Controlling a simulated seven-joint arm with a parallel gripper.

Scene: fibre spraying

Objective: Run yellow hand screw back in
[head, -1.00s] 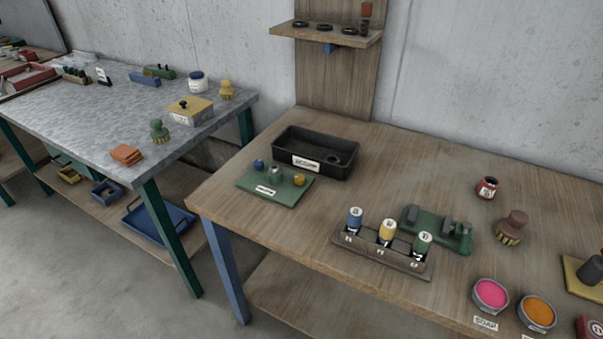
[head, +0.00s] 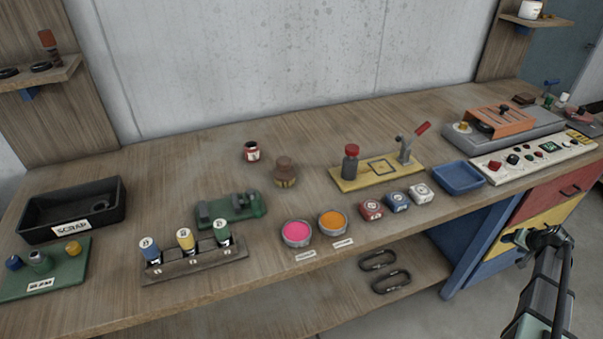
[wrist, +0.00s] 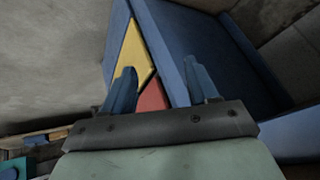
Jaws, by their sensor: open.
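A yellow knob (head: 73,249), which looks like the yellow hand screw, is on a green plate (head: 58,284) at the left front of the bench. A blue knob (head: 13,263) and a grey-green knob (head: 39,260) are beside it. I cannot tell how deep the yellow one sits in the plate. My gripper (head: 545,238) is at the far right of the head view, in front of the drawers and far from the plate. In the wrist view its two blue fingers (wrist: 161,82) are apart with nothing held between them.
A black scrap tray (head: 28,234) lies behind the plate. A rack (head: 200,264) with three capped bottles stands to its right. Pink and orange tubs, dice-like blocks and a yellow lever fixture (head: 375,179) follow. Yellow and red drawers (head: 512,235) are close to my gripper.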

